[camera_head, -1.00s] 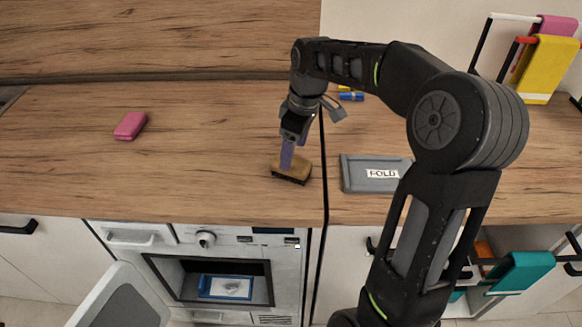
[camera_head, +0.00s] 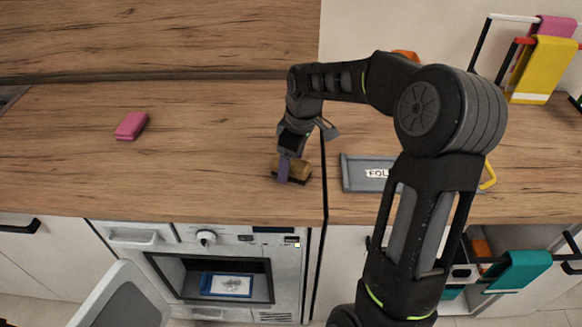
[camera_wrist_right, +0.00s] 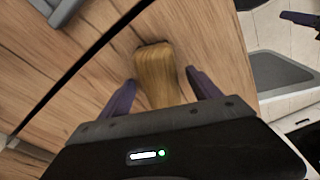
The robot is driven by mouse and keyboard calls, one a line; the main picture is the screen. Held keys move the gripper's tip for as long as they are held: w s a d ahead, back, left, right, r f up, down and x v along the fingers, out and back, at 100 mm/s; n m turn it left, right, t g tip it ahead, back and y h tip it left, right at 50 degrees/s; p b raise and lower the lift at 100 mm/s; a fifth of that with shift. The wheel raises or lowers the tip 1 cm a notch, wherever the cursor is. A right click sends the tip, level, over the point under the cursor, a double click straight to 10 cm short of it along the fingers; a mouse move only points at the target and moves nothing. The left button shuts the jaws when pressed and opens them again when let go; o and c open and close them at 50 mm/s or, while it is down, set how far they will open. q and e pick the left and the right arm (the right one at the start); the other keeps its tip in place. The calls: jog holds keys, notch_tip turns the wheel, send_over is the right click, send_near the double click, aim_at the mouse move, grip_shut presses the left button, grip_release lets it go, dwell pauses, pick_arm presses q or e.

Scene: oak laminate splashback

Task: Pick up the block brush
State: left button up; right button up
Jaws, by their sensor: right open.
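The block brush (camera_head: 300,171) lies on the wooden counter near its front edge, with a wooden back and dark bristles below. In the right wrist view the brush's wooden back (camera_wrist_right: 156,72) lies between the two purple fingers. My right gripper (camera_head: 285,172) is lowered at the brush and points down. In the right wrist view the right gripper (camera_wrist_right: 160,95) is open, with a finger on each side of the brush and visible gaps between. My left gripper is not in view.
A pink sponge (camera_head: 131,126) lies to the left on the counter. A grey tray labelled FOLD (camera_head: 357,173) lies right of the brush, past a dark seam. An open oven (camera_head: 215,280) is below the counter. Coloured cloths (camera_head: 543,68) hang at the back right.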

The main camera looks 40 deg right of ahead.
jog(key=shift+f, duration=0.25)
dwell(0.4)
jog(key=shift+c, duration=0.5)
grip_shut()
notch_tip(320, 180, up, 11)
jog(key=shift+f+b, duration=0.2)
jog(key=shift+b, duration=0.35)
dwell(0.3)
jog(key=shift+f, duration=0.1)
dwell(0.7)
